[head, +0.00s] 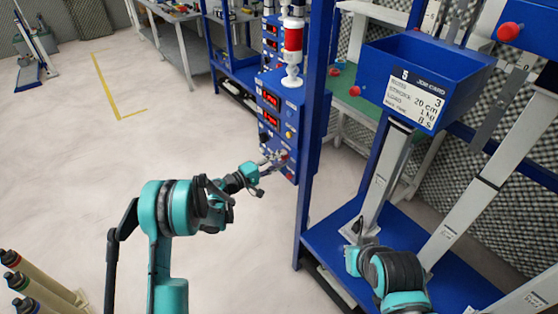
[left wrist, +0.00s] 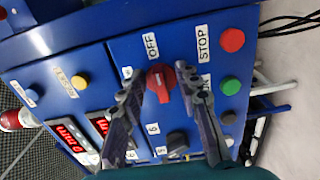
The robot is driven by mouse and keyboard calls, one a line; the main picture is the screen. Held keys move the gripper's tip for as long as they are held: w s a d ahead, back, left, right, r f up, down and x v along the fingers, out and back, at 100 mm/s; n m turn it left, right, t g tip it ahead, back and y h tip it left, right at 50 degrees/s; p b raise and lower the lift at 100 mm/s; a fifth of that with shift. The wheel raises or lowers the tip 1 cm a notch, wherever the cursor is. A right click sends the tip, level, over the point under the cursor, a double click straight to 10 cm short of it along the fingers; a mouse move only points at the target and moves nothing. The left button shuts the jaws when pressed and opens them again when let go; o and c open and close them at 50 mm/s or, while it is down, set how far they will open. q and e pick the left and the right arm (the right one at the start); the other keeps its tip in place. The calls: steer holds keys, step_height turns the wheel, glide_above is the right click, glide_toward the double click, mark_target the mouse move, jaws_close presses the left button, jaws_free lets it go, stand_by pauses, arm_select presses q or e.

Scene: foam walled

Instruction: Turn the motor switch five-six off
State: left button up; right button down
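A red rotary switch (left wrist: 161,82) sits on the blue control panel (left wrist: 118,52), with an OFF label (left wrist: 151,45) beside it. Its ridge runs roughly along the picture's vertical, tilted slightly. My left gripper (left wrist: 158,72) has its two fingers apart, one on each side of the red switch; I see a gap at both sides. In the head view my left gripper (head: 268,169) is at the lower part of the panel (head: 268,142). My right gripper (head: 362,236) is low at the blue frame, and its fingers are not clear.
Close to the switch are a red button (left wrist: 232,40) with a STOP label, a green button (left wrist: 231,86) and a black knob (left wrist: 177,141). Red displays (head: 271,119) are higher on the panel. A blue bin (head: 425,75) hangs at right. Open floor (head: 60,170) lies left.

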arm_select(q)
steer(key=v, duration=1.2)
steer(key=s+r+m+g+y, duration=0.3)
steer(key=s+r+y, duration=0.45)
steer(key=s, duration=0.55)
steer(key=s+a+m+y, duration=0.2)
steer(key=s+a+y, duration=0.1)
steer(key=s, duration=0.6)
steer(key=s+a+m+y, duration=0.2)
steer(key=s+a+y, duration=0.2)
steer(key=s, duration=0.6)
steer(key=shift+a+f, duration=0.35)
steer(key=shift+a, duration=0.55)
